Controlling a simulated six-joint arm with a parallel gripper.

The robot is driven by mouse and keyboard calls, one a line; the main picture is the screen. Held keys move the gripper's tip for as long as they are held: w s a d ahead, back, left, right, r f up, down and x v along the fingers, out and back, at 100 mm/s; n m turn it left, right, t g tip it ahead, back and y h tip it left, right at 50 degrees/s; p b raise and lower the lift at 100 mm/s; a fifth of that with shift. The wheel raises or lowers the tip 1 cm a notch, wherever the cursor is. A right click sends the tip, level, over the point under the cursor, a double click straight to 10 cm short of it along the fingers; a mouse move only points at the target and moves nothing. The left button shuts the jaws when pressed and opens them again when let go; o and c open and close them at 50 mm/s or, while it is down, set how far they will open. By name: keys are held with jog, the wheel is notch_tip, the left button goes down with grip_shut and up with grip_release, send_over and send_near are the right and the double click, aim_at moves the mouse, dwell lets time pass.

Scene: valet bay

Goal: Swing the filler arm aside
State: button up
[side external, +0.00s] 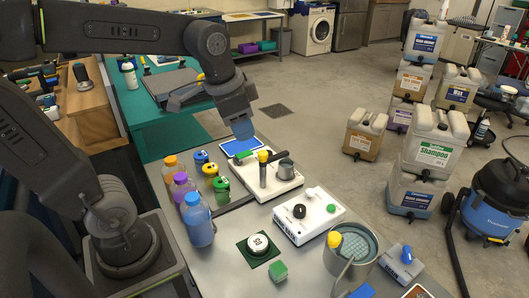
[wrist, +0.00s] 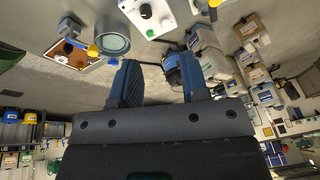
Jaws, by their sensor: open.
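The filler arm (side external: 276,156) appears as a short dark bar near the top of a dark upright post with a yellow cap (side external: 263,156). A green piece shows to the left of the post. The post stands on a white base plate (side external: 287,187) on the grey bench, with a grey cup (side external: 286,168) beside it. My gripper (side external: 241,130) is above and left of the post in the side view, apart from it. In the wrist view my gripper (wrist: 160,80) has its two blue fingers spread with nothing between them. The filler arm cannot be made out clearly there.
Orange, purple and blue bottles (side external: 199,222) and small coloured jars stand left of the base plate. A white control box (side external: 309,215) with a black knob is in front. A round strainer pot (side external: 352,249) stands nearer. A blue tablet (side external: 241,146) lies behind the post.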

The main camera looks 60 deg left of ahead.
jog(key=shift+o, duration=1.3)
jog(key=w+a+m+g, duration=0.1)
jog(key=w+a+m, duration=0.1)
jog(key=w+a, duration=0.2)
jog(key=shift+w+f+g, duration=0.3)
jog(key=shift+w+f, duration=0.15)
jog(key=shift+w, duration=0.4)
jog(key=m+g, duration=0.2)
jog(key=m, duration=0.2)
send_over(263, 152)
notch_tip(263, 152, down, 4)
notch_tip(263, 152, down, 13)
jog(key=shift+f, duration=0.2)
grip_shut()
